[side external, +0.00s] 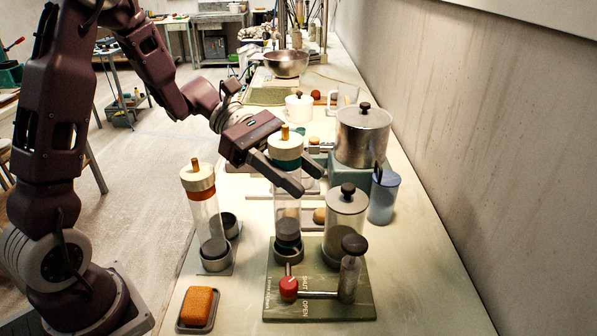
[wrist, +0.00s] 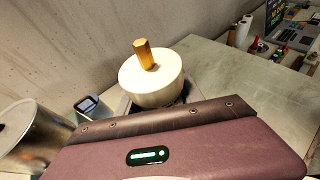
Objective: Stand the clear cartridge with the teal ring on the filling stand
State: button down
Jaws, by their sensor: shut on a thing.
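The clear cartridge with the teal ring (side external: 287,164) is upright at the centre of the side view, with a cream cap and wooden peg. My gripper (side external: 308,180) is shut on its upper part, near the teal ring. Its dark lower end is at the metal cup of the filling stand (side external: 276,268), a green board with a red-knobbed valve lever. I cannot tell whether it is fully seated in the cup. In the wrist view the cream cap (wrist: 152,84) shows beyond my gripper; the ring and clear body are hidden there.
A rust-ringed clear cartridge (side external: 205,212) stands in a holder to the left, beside an empty cup. A blue jug (side external: 383,197) and a steel canister (side external: 362,135) are behind. An orange sponge (side external: 198,306) lies front left.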

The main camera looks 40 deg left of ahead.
jog(key=shift+f, duration=2.05)
jog(key=c, duration=0.7)
grip_release()
jog(key=shift+o, duration=0.2)
jog(key=v, duration=0.7)
